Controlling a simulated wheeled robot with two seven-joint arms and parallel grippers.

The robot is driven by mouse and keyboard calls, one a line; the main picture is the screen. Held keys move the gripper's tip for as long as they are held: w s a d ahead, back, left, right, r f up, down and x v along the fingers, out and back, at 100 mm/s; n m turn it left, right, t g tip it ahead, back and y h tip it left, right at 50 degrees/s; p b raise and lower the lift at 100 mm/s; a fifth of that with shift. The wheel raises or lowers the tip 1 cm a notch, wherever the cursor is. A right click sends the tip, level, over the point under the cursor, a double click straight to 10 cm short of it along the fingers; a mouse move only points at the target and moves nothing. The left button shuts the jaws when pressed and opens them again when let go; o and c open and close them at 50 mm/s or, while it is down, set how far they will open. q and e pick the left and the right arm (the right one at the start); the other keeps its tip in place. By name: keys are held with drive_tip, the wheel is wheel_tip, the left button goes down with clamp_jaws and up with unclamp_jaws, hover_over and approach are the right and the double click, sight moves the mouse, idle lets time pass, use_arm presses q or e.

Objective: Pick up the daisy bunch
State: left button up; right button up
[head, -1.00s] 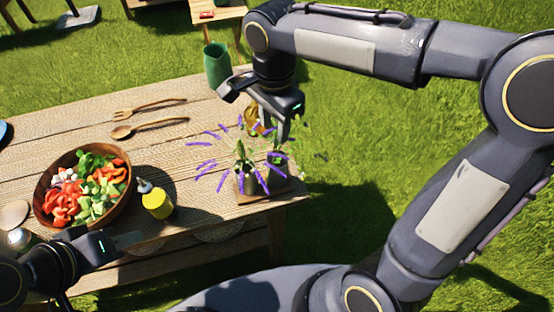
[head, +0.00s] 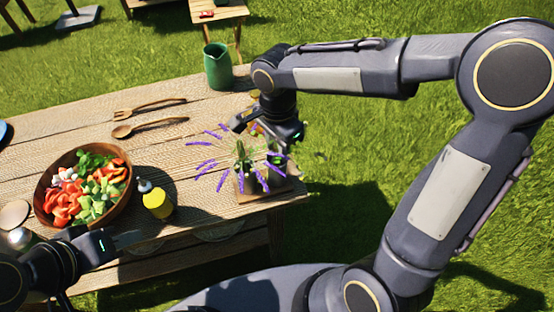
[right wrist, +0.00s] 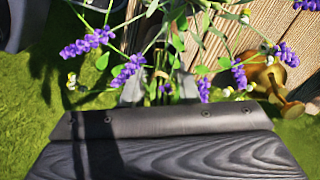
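The daisy bunch (right wrist: 70,80) shows in the right wrist view as small white-and-yellow heads on thin stems, mixed with purple lavender (right wrist: 90,41). In the head view the lavender (head: 222,168) spreads from a grey metal vase (head: 249,184) at the table's right end; the daisies are mostly hidden there by my right gripper. My right gripper (head: 278,146) is lowered over the flowers. In the right wrist view its two pale fingers (right wrist: 160,88) stand apart, with stems and leaves around and between them. My left gripper (head: 125,240) is by the front edge, its opening unclear.
A green jug (head: 218,66) stands at the back edge. A wooden fork (head: 150,107) and spoon (head: 150,127) lie behind the bowl. A brass object (right wrist: 265,75) shows near the right gripper.

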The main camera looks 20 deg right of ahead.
clamp_jaws()
drive_tip(key=shift+r, duration=0.15)
